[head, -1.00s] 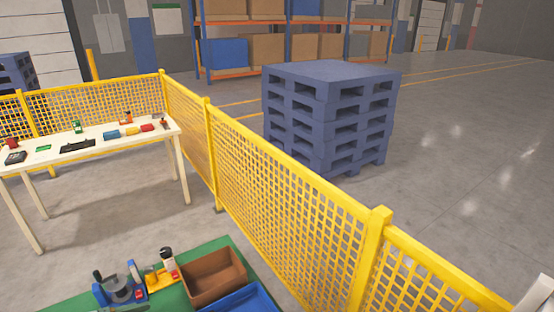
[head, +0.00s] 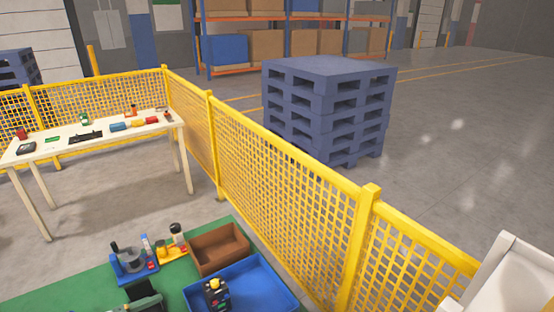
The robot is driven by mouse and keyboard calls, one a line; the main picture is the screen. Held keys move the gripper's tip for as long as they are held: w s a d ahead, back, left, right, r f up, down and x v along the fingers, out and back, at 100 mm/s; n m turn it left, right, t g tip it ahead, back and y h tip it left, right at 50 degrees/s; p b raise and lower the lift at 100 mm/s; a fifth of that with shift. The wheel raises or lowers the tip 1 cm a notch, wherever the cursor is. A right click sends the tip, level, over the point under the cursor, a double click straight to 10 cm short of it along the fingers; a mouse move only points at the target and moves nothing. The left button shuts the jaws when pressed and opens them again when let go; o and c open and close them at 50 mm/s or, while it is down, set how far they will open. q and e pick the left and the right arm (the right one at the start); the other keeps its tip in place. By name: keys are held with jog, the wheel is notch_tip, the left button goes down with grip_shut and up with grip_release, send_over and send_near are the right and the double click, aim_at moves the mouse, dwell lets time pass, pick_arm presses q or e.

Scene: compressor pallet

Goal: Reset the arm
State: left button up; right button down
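Neither of my grippers shows in the head view. A white arm link, which looks like part of my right arm, fills the lower right corner, outside the yellow fence; its gripper is out of frame. On the green work surface (head: 60,291) stands a blue fixture with a grey round part (head: 131,262). A small yellow fixture with a dark-capped bottle (head: 175,240) stands beside it. A blue tray (head: 262,280) holds a small black and yellow part (head: 216,294). A dark object (head: 146,298) is cut off at the bottom edge; I cannot tell what it is.
A brown bin (head: 219,252) adjoins the blue tray. Yellow mesh fence (head: 285,190) runs close along the right of the work surface. A white table (head: 95,143) with small parts stands at left. Stacked blue pallets (head: 325,110) and a shelf rack (head: 290,45) stand beyond the fence.

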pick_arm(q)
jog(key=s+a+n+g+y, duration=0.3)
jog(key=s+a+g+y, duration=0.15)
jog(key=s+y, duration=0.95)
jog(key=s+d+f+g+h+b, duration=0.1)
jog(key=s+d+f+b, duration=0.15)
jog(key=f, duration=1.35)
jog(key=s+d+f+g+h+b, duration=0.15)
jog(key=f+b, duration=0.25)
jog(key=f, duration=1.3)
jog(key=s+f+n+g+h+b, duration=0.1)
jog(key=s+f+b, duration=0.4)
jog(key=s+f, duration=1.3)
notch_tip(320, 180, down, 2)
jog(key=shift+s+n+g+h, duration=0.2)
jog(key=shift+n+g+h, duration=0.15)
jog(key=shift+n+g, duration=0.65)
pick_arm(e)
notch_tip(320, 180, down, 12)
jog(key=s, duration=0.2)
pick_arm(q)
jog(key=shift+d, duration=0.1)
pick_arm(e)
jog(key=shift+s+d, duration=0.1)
